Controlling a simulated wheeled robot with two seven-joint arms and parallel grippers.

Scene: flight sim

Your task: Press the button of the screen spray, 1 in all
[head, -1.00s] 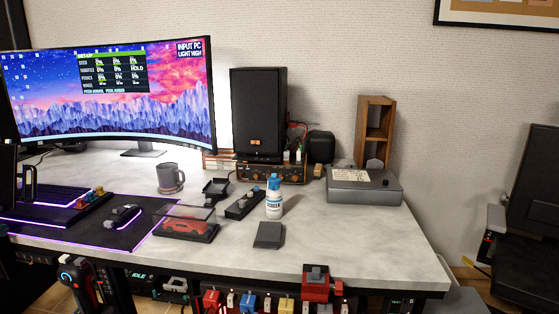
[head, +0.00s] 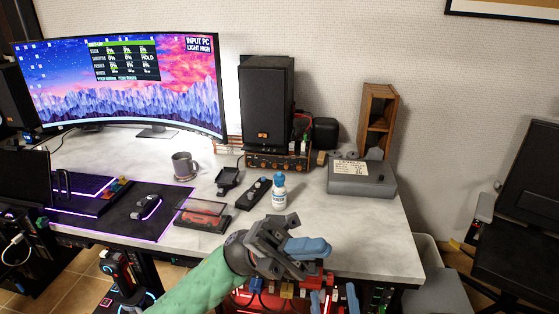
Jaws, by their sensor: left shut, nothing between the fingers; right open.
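The screen spray (head: 280,192) is a small white bottle with a blue label and blue top. It stands upright on the light desk, right of the middle. My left gripper (head: 318,246), on a green-sleeved arm from the bottom left, is shut and empty. Its blue fingertips show over the desk's front edge, nearer than the bottle and to its lower right, apart from it. My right gripper (head: 334,300) shows only in part at the bottom edge, its blue fingers apart, below the desk edge.
A black control box (head: 253,194) stands close left of the bottle, and a clear case with a red car (head: 203,215) is farther left. A grey box (head: 362,178) sits to the right. A speaker (head: 266,103) stands behind. The desk (head: 345,225) is bare right of the bottle.

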